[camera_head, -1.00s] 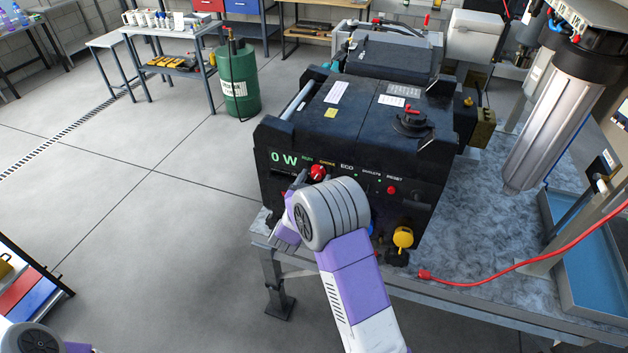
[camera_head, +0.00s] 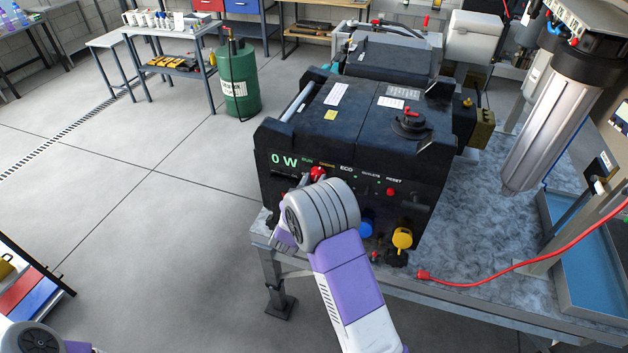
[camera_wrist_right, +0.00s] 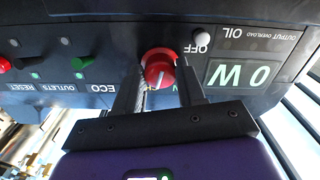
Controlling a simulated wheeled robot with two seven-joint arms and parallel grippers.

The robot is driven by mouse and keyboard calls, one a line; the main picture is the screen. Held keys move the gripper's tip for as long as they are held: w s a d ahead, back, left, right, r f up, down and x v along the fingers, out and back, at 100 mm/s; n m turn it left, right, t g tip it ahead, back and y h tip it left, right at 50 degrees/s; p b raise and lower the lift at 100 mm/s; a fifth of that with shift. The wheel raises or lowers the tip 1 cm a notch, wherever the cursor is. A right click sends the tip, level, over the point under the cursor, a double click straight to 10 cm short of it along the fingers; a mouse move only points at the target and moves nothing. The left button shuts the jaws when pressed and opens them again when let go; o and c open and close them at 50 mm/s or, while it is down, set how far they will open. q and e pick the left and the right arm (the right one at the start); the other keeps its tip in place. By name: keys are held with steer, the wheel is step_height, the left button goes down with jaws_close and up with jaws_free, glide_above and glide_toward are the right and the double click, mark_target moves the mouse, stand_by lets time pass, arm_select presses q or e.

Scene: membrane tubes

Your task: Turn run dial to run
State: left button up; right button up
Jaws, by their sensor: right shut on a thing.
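The black power unit (camera_head: 275,195) stands on the grey bench, its front panel showing a green "0 W" display (camera_head: 284,160). The red run dial (camera_head: 317,173) sits on that panel, right of the display, partly covered by my right wrist. In the right wrist view, which is upside down, the red dial (camera_wrist_right: 158,64) lies between the fingers of my right gripper (camera_wrist_right: 159,82), which is shut on it. A pale line marks the dial's face; which label it points to is hard to tell. My left gripper is out of view; part of my left arm shows at bottom left.
Beside the dial are the ECO, OUTLETS and RESET labels and a red button (camera_head: 390,192). Below are a blue socket (camera_head: 366,229) and a yellow cap (camera_head: 402,238). A red cable (camera_head: 500,271) crosses the bench (camera_head: 470,240).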

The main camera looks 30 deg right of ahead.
steer(key=n+p, duration=0.2)
steer(key=n, duration=0.3)
steer(key=shift+r+n+p, duration=0.1)
steer(key=shift+n+p, duration=0.2)
steer(key=shift+p, duration=0.1)
steer(key=shift+n+p, duration=0.85)
steer(key=shift+n, duration=1.05)
steer(key=o, duration=1)
steer(key=shift+o, duration=0.2)
steer(key=v, duration=0.7)
steer(key=shift+s+a+b, duration=0.15)
steer(key=shift+s+b, duration=0.1)
steer(key=shift+b, duration=0.2)
